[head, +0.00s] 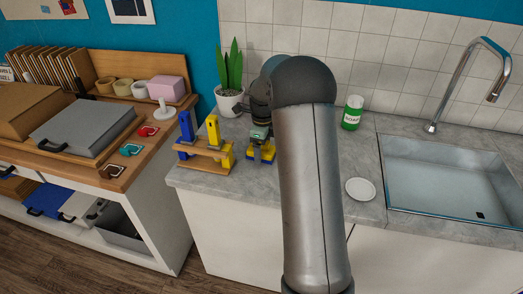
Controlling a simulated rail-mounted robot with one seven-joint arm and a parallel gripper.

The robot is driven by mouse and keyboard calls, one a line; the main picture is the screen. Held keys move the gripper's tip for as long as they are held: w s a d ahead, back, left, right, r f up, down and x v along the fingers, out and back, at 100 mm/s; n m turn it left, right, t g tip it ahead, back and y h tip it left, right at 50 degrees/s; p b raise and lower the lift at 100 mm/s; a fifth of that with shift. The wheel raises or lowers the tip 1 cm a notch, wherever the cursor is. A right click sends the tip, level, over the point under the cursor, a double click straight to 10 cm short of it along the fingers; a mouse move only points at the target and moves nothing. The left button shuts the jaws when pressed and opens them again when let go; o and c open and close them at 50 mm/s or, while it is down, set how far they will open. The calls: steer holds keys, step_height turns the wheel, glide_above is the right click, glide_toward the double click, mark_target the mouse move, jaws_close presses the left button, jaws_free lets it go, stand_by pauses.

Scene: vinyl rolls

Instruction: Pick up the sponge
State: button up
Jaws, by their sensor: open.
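My gripper (261,146) is low over the grey counter, behind and left of my forearm, pointing down. Its dark wrist leads to small grey-green, yellow and blue parts near the counter. It is open. Its fingertips are small and partly hidden, so I cannot tell whether anything lies between them. I cannot make out a sponge for certain; a grey-green block (260,132) shows at the gripper, but I cannot tell whether it is a sponge or part of the gripper. My forearm hides the middle of the counter.
A wooden rack (205,161) with blue and yellow uprights stands left of the gripper. A potted plant (229,104) is behind it. Right of my arm are a green soap bottle (351,114), a white dish (360,189) and a sink (450,180). The counter between dish and sink is clear.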

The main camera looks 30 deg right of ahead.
steer(key=shift+c, duration=0.3)
steer(key=c, duration=1)
steer(key=shift+r, duration=0.15)
steer(key=shift+r, duration=0.55)
steer(key=s+r+b, duration=0.1)
steer(key=s+r, duration=0.3)
steer(key=s+d+r+b, duration=0.1)
steer(key=s+r, duration=0.2)
steer(key=s, duration=0.2)
steer(key=s+d+r+b, duration=0.1)
steer(key=s+r, duration=0.3)
steer(key=shift+s+d+r, duration=0.2)
steer(key=shift+s+r, duration=0.15)
steer(key=shift+s, duration=0.05)
